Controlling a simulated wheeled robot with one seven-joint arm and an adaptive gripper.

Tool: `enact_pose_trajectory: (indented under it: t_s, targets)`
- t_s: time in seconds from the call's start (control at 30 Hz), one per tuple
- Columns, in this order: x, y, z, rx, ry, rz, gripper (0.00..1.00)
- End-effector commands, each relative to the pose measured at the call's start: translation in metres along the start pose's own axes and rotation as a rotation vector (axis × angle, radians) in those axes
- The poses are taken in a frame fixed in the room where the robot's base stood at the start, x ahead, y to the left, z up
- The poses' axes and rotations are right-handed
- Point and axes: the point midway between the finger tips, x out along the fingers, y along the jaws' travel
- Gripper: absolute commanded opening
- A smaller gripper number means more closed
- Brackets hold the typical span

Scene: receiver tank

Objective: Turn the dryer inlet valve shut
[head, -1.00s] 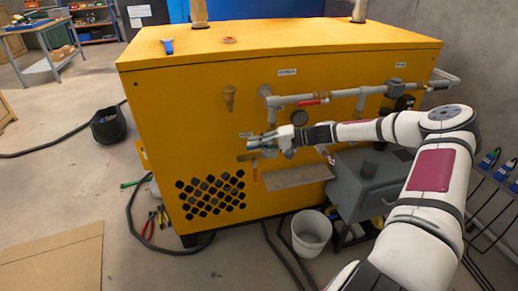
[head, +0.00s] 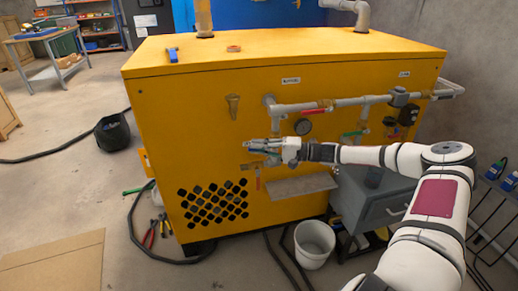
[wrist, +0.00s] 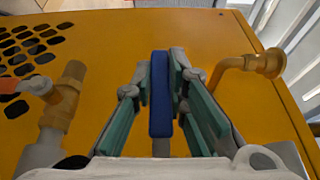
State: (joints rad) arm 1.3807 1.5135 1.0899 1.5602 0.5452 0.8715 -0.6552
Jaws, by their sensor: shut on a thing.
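My gripper (head: 258,147) is at the front of the yellow dryer cabinet (head: 350,75), above and right of its vent holes. In the wrist view my gripper (wrist: 162,90) has its teal-padded fingers closed on both sides of a blue lever (wrist: 160,95). The blue lever runs lengthwise between the fingers. In the head view the fingers cover most of this spot, so the valve body and lever angle are hard to make out. No label readable in these frames names the valve.
A red-handled valve (head: 325,104) and a gauge (head: 303,127) sit up and right of my gripper. A brass elbow (wrist: 250,64) and a red-handled brass fitting (wrist: 62,95) flank it. A ledge (head: 300,187), a bucket (head: 314,243) and a grey box (head: 375,205) are below.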

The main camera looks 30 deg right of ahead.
Motion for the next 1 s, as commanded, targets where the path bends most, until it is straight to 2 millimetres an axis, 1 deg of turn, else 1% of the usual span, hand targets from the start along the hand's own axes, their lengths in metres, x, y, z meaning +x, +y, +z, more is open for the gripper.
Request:
enact_pose_trajectory:
  t_s: [0.1, 0.13, 0.17, 0.2, 0.23, 0.53, 0.67, 0.77, 1.0]
  targets:
    - [0.001, -0.002, 0.001, 0.000, -0.005, -0.004, 0.00]
    - [0.001, -0.002, 0.001, 0.000, -0.005, -0.004, 0.16]
    - [0.001, -0.002, 0.001, 0.000, -0.005, -0.004, 0.23]
    - [0.001, -0.002, 0.001, 0.000, -0.005, -0.004, 0.32]
    - [0.001, -0.002, 0.001, 0.000, -0.005, -0.003, 0.34]
    - [-0.001, -0.001, 0.000, -0.001, -0.002, -0.001, 0.34]
    - [-0.010, -0.001, 0.000, -0.001, 0.000, 0.000, 0.34]
    - [-0.026, 0.000, -0.001, -0.002, 0.001, 0.001, 0.34]
    - [-0.075, -0.001, 0.000, -0.002, 0.000, 0.000, 0.34]
